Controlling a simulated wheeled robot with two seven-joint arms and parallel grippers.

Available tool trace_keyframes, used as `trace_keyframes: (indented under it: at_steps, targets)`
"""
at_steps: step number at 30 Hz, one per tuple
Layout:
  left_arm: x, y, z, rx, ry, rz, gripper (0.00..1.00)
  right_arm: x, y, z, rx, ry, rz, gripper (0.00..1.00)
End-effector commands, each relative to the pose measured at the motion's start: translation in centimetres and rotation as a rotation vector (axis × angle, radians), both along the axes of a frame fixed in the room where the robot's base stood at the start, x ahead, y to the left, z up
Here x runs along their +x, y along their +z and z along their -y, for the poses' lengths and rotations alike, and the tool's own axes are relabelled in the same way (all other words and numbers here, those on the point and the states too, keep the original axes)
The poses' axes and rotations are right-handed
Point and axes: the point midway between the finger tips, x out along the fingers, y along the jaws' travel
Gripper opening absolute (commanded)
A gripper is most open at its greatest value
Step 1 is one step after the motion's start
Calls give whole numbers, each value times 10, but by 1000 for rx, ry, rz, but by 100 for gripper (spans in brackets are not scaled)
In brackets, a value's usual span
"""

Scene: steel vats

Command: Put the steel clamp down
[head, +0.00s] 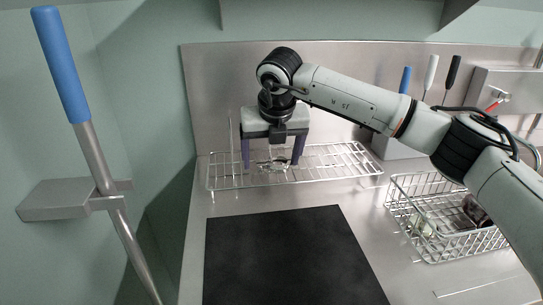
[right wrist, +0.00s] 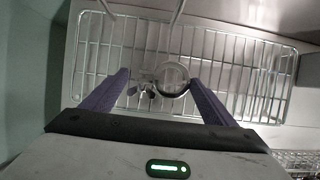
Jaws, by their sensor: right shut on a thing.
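The steel clamp (head: 272,165), a shiny ring with a small fitting at one side, is between the fingers of my right gripper (head: 272,158). In the right wrist view the clamp's ring (right wrist: 174,78) shows between the two purple fingers of the gripper (right wrist: 158,84). The right gripper is shut on the clamp and points down over the wire rack (head: 335,165) at the back of the steel counter. I cannot tell whether the clamp touches the rack's wires. My left gripper is not in view.
A black mat (head: 285,260) lies on the counter in front of the rack. A wire basket (head: 430,245) with items stands at the right. A block with several coloured handles (head: 390,148) stands behind. A blue-handled steel pole (head: 62,65) rises at the left. Much of the rack is bare.

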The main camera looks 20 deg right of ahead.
Motion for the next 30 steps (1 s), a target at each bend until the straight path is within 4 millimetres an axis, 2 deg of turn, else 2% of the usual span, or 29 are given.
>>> trace_keyframes:
  at_steps: [8, 9, 12, 23, 26, 30]
  targets:
    - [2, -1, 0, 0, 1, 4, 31, 1, -1, 0, 2, 0, 2, 48]
    - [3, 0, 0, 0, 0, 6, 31, 0, -1, 0, 1, 0, 1, 85]
    - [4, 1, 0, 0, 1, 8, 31, 0, -1, 0, 1, 0, 1, 99]
    - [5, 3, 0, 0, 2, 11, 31, -1, 4, -1, 1, 1, 3, 99]
    - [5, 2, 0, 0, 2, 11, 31, -5, 17, -2, 2, 2, 6, 99]
    - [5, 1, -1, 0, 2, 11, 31, -15, 44, -5, 2, 2, 8, 99]
